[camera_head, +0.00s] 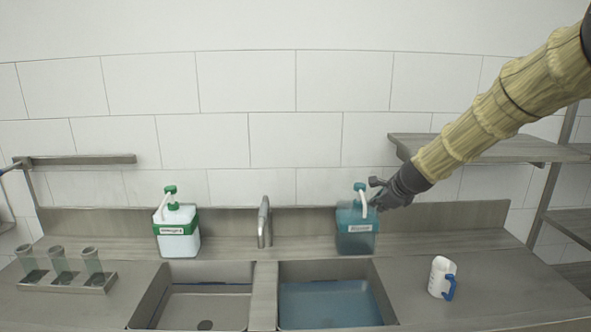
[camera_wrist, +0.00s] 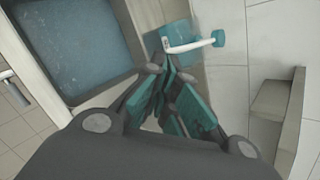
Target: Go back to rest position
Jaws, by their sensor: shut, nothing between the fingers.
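My gripper (camera_head: 377,194) is shut and empty at the end of my arm, which reaches in from the upper right. It is beside the pump top of the blue dispenser (camera_head: 356,238), at its right. In the wrist view my gripper (camera_wrist: 168,68) has its dark fingers with teal pads closed together. The blue dispenser's white spout and teal pump head (camera_wrist: 217,39) show just past the fingertips. I cannot tell whether the fingers touch the dispenser.
A green-topped white dispenser (camera_head: 178,237) stands left of the faucet (camera_head: 264,222). The right sink (camera_head: 330,304) holds blue liquid; the left sink (camera_head: 204,306) looks empty. A white jug with blue handle (camera_head: 440,277) stands right. A wall shelf (camera_head: 480,149) lies behind my arm. Glasses (camera_head: 60,263) stand left.

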